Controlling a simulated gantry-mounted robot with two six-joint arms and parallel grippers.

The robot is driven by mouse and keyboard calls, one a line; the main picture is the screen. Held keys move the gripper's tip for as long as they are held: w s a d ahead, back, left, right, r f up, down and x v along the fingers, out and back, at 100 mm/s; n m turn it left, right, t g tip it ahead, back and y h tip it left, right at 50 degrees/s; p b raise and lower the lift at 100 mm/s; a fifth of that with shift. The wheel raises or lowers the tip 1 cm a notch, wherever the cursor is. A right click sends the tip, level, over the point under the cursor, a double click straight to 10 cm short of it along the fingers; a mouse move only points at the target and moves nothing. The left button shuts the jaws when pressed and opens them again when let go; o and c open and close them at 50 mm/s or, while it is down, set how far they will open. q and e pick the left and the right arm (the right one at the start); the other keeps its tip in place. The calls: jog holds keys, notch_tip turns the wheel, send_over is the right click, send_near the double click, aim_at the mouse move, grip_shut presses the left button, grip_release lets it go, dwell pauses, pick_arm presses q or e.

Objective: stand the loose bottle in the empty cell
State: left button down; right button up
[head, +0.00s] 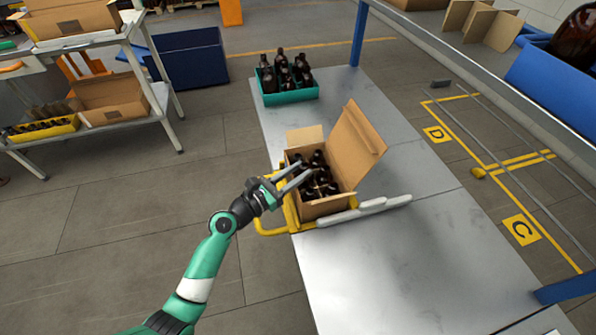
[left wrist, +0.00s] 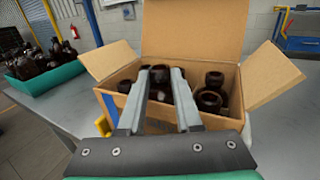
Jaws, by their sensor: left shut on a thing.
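An open cardboard box (head: 325,207) stands on the metal table, with several dark amber bottles (head: 326,187) in it. The box also shows in the left wrist view (left wrist: 258,92), its flaps spread. My left gripper (head: 303,171) reaches over the box's left wall. In the left wrist view my left gripper (left wrist: 160,80) is shut on a dark bottle (left wrist: 160,74), whose top shows between the fingertips. Its lower part is hidden, so I cannot tell whether it rests in a cell. No empty cell can be made out. My right gripper is out of view.
A teal crate (head: 290,96) of amber bottles stands at the table's far end. A yellow frame (head: 291,214) and a pale bar (head: 365,210) lie beside the box. The box's tall flap (head: 357,146) stands up at right. The table's near part is clear.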

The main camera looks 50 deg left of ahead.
pick_arm(q)
jog(key=shift+f, duration=0.2)
dwell(0.4)
jog(key=shift+f, duration=0.1)
jog(key=c, duration=0.5)
grip_release()
jog(key=s, duration=0.4)
jog(key=s+p, duration=0.1)
jog(key=s, duration=0.6)
jog(key=shift+s+a+p, duration=0.3)
jog(key=shift+p, duration=0.1)
